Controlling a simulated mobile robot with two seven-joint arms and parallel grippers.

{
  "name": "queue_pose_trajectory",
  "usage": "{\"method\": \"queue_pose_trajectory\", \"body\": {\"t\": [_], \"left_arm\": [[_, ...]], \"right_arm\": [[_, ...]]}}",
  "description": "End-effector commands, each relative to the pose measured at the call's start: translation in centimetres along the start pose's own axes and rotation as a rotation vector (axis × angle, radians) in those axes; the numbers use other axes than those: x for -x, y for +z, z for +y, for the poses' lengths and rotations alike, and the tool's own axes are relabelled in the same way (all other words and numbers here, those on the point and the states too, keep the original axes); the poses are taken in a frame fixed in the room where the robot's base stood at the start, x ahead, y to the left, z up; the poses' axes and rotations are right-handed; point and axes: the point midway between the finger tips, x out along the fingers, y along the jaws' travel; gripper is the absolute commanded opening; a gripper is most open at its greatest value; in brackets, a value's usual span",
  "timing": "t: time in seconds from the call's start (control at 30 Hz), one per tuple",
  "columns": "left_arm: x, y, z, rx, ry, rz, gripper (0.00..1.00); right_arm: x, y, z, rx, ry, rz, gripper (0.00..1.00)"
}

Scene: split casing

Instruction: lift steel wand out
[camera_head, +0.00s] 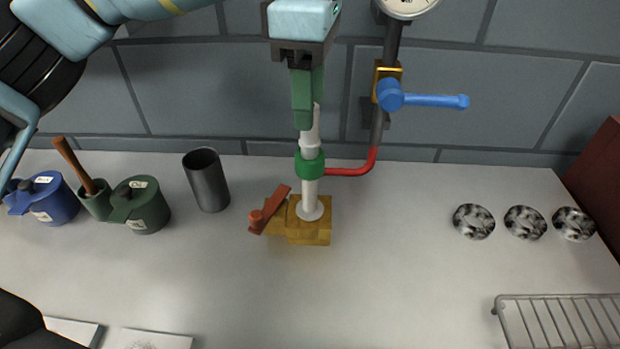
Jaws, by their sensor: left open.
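A pale upright rod (311,185) stands in a brass block (312,231) on the counter, with a green collar (309,164) around it. It is the only wand-like thing here; I cannot tell whether it is the steel wand itself or a casing around it. My left gripper (304,122) comes down from the top edge, open, its green fingers pointing down beside the rod's upper end. One finger mostly hides the other, and I cannot tell whether they touch the rod. My right gripper does not show.
A red pipe (350,171) joins the collar to a wall pipe with a blue valve handle (436,101). A red lever (270,210) sits on the block's left. A dark cup (207,181) and green pot (140,206) stand left. Three mottled discs (525,223) and a wire rack (565,322) lie right.

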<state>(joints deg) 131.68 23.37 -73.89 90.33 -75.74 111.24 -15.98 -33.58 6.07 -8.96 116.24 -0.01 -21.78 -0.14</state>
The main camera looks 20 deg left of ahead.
Motion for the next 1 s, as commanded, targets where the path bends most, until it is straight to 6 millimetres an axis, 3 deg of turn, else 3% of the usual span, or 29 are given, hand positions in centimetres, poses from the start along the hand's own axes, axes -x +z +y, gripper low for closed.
{"method": "queue_pose_trajectory", "body": {"t": [0.17,0.5,0.8,1.0], "left_arm": [[-0.6,-0.1,0.0,0.0,-0.001,0.001,0.47],[-4.8,-0.1,0.2,0.0,-0.001,0.001,0.47],[-5.2,-0.1,0.2,-0.001,0.001,0.0,0.47],[-5.2,-0.1,0.2,-0.001,0.001,-0.001,0.21]], "right_arm": [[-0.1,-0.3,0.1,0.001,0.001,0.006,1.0],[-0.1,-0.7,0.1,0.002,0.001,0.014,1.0],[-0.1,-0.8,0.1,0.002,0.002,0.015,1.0],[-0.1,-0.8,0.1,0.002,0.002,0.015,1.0]]}}
